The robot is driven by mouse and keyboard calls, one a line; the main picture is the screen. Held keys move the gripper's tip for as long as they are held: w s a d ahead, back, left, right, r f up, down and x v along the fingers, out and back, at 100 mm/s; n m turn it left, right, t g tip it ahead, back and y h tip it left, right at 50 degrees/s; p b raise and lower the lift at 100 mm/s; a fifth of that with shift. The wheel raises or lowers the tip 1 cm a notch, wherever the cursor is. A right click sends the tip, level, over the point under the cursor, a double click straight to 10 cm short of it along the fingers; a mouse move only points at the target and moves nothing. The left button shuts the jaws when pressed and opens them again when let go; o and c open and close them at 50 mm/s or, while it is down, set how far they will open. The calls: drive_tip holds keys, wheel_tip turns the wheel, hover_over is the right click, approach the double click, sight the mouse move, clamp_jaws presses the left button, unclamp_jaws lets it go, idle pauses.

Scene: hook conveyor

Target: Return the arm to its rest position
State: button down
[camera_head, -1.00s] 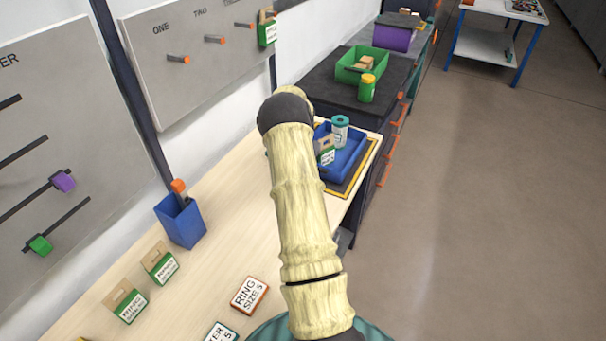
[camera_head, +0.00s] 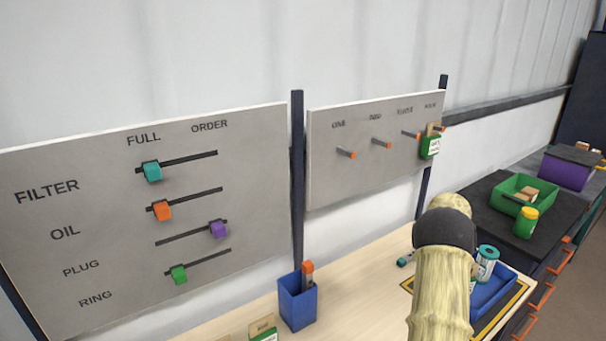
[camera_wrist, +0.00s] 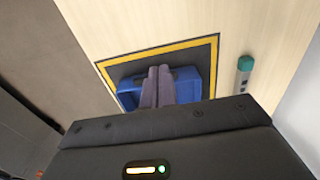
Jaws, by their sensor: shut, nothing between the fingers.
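My arm rises at the lower right of the head view, its pale yellow link and dark joint in front of the bench. My gripper (camera_wrist: 158,86) shows in the wrist view, its two grey fingers together with nothing between them. It points down over a blue tray (camera_wrist: 128,92), which sits on a dark mat with a yellow border (camera_wrist: 162,51). In the head view the tray (camera_head: 492,300) is partly hidden by my arm. The gripper itself is hidden behind the arm there.
A teal-capped bottle (camera_head: 487,262) stands in the tray. A teal-ended marker-like item (camera_wrist: 243,72) lies beside the mat. A blue cup (camera_head: 298,304) holds an orange-topped tool. Two boards with sliders (camera_head: 150,220) and hooks (camera_head: 375,150) stand behind. A green bin (camera_head: 522,196) is at right.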

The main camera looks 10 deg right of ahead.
drive_tip(key=s+a+r+n+t, duration=0.1)
drive_tip(key=s+a+r+n, duration=0.2)
drive_tip(key=a, duration=0.8)
drive_tip(key=s+a+r+n, duration=0.2)
drive_tip(key=a+r+n, duration=0.1)
drive_tip(key=a, duration=0.8)
drive_tip(key=s+a+n+t, duration=0.1)
drive_tip(key=s+a+n, duration=0.6)
drive_tip(key=s+a, duration=0.8)
drive_tip(key=shift+s+r+n+t, duration=0.3)
drive_tip(key=shift+r, duration=0.15)
